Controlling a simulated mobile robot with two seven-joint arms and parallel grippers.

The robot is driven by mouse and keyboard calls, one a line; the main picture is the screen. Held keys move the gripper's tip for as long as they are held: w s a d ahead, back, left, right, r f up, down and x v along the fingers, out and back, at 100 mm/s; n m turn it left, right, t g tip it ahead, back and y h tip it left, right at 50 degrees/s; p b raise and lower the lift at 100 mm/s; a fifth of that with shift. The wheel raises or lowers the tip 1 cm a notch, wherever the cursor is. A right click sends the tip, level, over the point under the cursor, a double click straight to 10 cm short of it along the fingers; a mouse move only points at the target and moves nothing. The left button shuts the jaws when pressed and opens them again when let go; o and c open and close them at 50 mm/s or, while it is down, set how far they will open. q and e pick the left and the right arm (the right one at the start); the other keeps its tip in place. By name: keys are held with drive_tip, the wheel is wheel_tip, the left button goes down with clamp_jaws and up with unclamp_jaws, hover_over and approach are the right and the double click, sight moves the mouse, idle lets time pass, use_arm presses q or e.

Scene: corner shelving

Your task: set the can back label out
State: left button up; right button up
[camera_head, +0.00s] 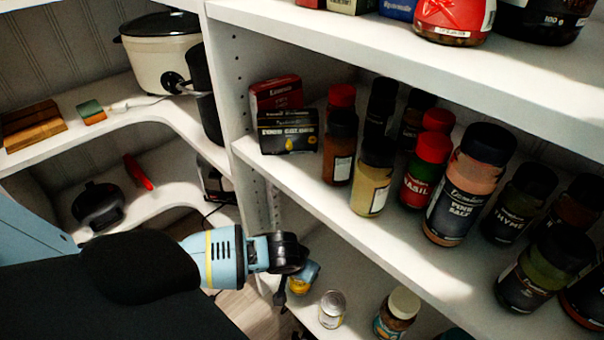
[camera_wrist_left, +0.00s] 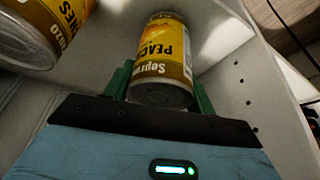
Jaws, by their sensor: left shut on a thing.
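My left gripper (camera_head: 287,284) reaches down to the lower shelf, beside the shelf's side panel. It is shut on a yellow peach can (camera_head: 299,287), mostly hidden by my wrist in the head view. In the left wrist view the yellow can (camera_wrist_left: 162,62) sits between the green fingers of the gripper (camera_wrist_left: 160,84). Its printed label, with "PEACH" upside down in the picture, faces this camera. I cannot tell whether the can touches the shelf. My right gripper is not in view.
Another yellow can (camera_wrist_left: 42,30) is close by in the left wrist view. On the lower shelf a pale can (camera_head: 331,309) and a jar (camera_head: 397,312) stand to the right of my gripper. The middle shelf (camera_head: 292,170) above holds spice bottles and small boxes.

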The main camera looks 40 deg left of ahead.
use_arm(q)
drive_tip(key=shift+f, duration=0.25)
idle(0.5)
drive_tip(key=o, duration=1.3)
drive_tip(key=p+v, duration=0.2)
drive_tip(key=v, duration=0.4)
drive_tip(key=shift+s+r, duration=0.1)
drive_tip(key=shift+r, duration=0.3)
drive_tip(key=shift+s+d+r, duration=0.1)
drive_tip(key=shift+s+r, duration=0.15)
drive_tip(key=shift+r, duration=0.2)
